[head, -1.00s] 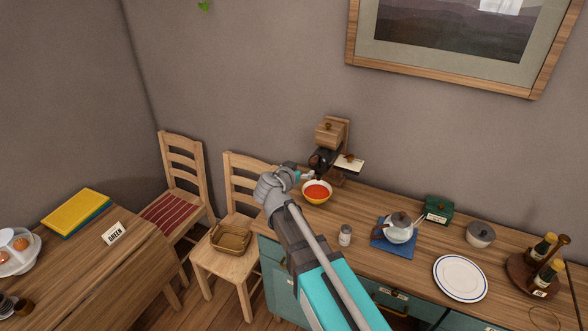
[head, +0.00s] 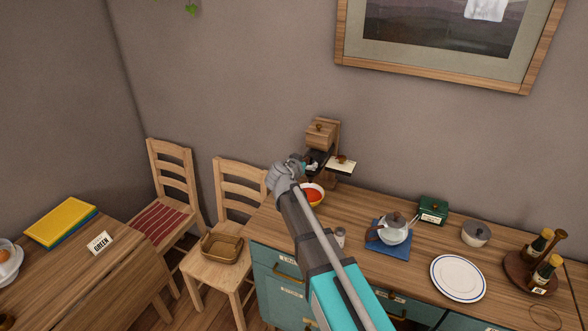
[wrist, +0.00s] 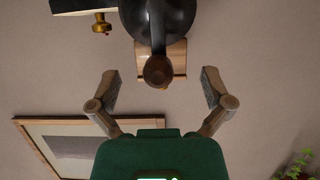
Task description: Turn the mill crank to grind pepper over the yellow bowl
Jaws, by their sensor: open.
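The wall-side mill has a wooden box (head: 320,135) on top and a dark body, and stands at the back of the counter. In the wrist view its dark round body (wrist: 172,18) carries a crank arm ending in a brown wooden knob (wrist: 158,71). My gripper (wrist: 161,82) is open, with one finger on each side of the knob and gaps on both sides. In the head view my gripper (head: 309,167) is in front of the mill and hides part of it.
A small shelf-like plate (head: 341,166) juts out right of the mill. A shaker (head: 340,237), a teapot (head: 396,230) on a blue mat, a green box (head: 433,209) and a white plate (head: 459,277) stand farther right. Two chairs are on the left.

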